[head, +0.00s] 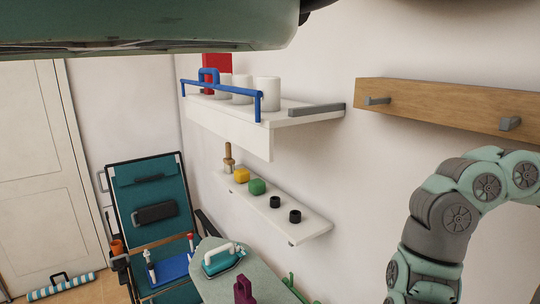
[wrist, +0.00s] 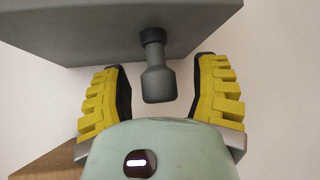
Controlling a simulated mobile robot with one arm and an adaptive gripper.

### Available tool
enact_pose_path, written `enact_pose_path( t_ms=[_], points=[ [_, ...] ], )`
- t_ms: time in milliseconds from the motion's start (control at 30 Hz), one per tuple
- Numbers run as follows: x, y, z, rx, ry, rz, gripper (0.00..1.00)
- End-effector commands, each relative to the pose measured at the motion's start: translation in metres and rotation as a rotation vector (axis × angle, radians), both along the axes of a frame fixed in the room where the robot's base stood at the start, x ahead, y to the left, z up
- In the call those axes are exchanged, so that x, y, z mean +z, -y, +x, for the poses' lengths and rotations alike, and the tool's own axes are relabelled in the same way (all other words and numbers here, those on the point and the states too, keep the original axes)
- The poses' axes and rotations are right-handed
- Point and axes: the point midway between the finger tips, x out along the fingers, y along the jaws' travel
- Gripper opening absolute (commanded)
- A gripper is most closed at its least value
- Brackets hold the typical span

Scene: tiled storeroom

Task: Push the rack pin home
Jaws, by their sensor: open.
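In the wrist view a grey pin (wrist: 158,84) with a dark collar sticks out of a grey block (wrist: 95,35). The pin's wide end points toward my gripper. My gripper (wrist: 160,68) is open, with one yellow ridged finger on each side of the pin. There are visible gaps between the pin and both fingers. The pin's far end is hidden at the block. In the head view my arm is at the right, and my gripper is out of sight. Which head-view item is this pin, I cannot tell.
A wooden rail (head: 440,103) with two grey pegs is on the wall. A white shelf (head: 235,125) holds white cylinders behind a blue bar. A lower shelf (head: 310,228) holds small coloured and black items. A teal chair (head: 165,178) and a cluttered table (head: 215,283) stand below.

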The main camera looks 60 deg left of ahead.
Motion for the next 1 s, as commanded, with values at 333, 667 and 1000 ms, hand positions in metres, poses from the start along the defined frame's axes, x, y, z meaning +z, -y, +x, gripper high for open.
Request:
enact_pose_path(
  t_ms=[333, 667, 1000],
  points=[
    [-0.0007, 0.0076, 0.007, 0.0, 0.003, -0.001, 0.61],
    [-0.0008, 0.0072, 0.0068, 0.0, 0.002, -0.001, 0.45],
    [-0.001, 0.007, 0.0067, 0.0, 0.002, -0.001, 0.1]
  ],
)
